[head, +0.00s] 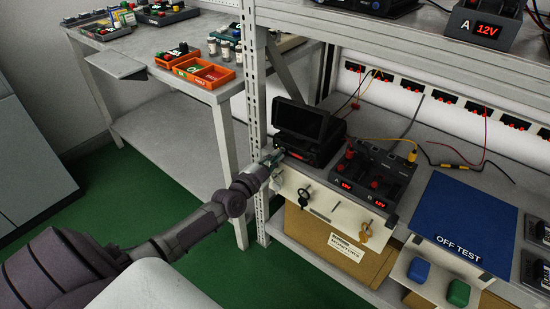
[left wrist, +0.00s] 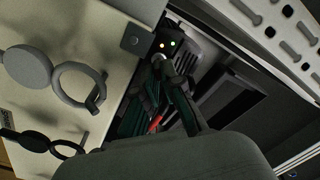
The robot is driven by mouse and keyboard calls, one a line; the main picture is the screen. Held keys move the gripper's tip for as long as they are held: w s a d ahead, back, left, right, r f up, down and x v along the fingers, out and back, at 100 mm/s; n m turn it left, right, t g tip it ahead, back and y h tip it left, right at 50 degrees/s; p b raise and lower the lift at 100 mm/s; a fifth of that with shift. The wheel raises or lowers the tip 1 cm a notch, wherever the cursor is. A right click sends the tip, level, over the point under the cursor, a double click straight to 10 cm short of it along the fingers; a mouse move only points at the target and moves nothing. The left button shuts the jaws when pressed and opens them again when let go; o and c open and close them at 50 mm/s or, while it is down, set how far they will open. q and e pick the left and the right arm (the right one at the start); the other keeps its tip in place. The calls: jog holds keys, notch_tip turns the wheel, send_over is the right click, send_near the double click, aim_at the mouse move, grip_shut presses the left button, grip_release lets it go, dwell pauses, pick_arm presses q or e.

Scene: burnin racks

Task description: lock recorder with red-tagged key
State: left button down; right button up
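The recorder (head: 307,133) is a black box with a raised dark screen, on the rack shelf beside the left post. In the left wrist view its end face (left wrist: 190,52) shows a yellow and a green light, with a round fitting below them. My left gripper (head: 273,159) is at the recorder's near left corner. In the left wrist view its dark fingers (left wrist: 168,85) point at that round fitting. A small red piece, apparently the red-tagged key (left wrist: 155,123), shows between the fingers; its shaft is hidden, so I cannot tell whether it is inserted. My right gripper is out of view.
A twin 12V unit (head: 370,175) stands right of the recorder. The perforated rack post (head: 256,120) is close by the gripper. A blue OFF TEST mat (head: 462,218) lies further right.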

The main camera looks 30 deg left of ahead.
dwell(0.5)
pick_arm(q)
jog(key=n, duration=1.8)
jog(key=shift+a, duration=0.3)
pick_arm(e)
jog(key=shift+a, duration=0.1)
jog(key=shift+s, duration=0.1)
